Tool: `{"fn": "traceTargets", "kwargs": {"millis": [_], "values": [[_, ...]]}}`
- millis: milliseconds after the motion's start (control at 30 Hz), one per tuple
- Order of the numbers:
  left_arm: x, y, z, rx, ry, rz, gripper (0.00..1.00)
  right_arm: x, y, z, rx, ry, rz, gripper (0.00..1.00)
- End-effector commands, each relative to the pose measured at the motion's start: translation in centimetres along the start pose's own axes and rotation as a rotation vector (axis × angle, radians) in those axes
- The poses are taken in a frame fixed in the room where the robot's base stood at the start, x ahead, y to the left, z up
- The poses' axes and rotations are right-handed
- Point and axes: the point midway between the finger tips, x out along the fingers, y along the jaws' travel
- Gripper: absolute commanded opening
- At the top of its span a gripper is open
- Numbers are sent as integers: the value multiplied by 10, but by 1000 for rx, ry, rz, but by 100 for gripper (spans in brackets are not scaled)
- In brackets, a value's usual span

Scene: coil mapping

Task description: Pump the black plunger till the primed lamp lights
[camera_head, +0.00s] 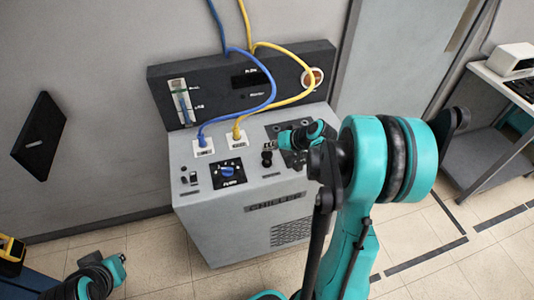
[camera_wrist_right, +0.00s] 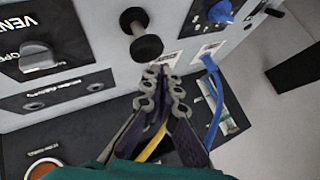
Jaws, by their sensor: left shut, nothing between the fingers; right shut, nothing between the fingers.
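The black plunger (camera_head: 267,155) stands upright on the grey machine's top; the right wrist view shows its round black knob (camera_wrist_right: 146,47) close up. My right gripper (camera_head: 284,140) is shut and empty beside the plunger; in the right wrist view its fingertips (camera_wrist_right: 165,74) are together just below the knob, and contact cannot be told. A round orange-brown lamp (camera_head: 312,77) in a pale ring sits on the back panel; part of it shows in the right wrist view (camera_wrist_right: 45,171). It looks dull, and its label is unreadable. My left gripper (camera_head: 98,272) is low at left, away from the machine, its fingers hard to make out.
Blue (camera_head: 267,84) and yellow (camera_head: 303,96) cables hang down to white sockets near the plunger. A blue knob (camera_head: 228,171) is in front of them. A vent knob (camera_wrist_right: 38,55) lies near my right gripper. A shelf (camera_head: 480,150) stands at right.

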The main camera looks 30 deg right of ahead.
Motion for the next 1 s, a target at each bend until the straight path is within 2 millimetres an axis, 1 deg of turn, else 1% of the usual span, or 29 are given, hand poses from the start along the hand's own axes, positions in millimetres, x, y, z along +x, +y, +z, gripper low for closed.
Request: {"fn": "traceTargets", "kwargs": {"millis": [467,733,1000], "values": [[0,0,0,0,0,0,0,0,0,0,0,0,0,0],[7,0,5,0,0,0,0,6,5,5,0,0,0,0],[7,0,5,0,0,0,0,6,4,4,0,0,0,0]]}}
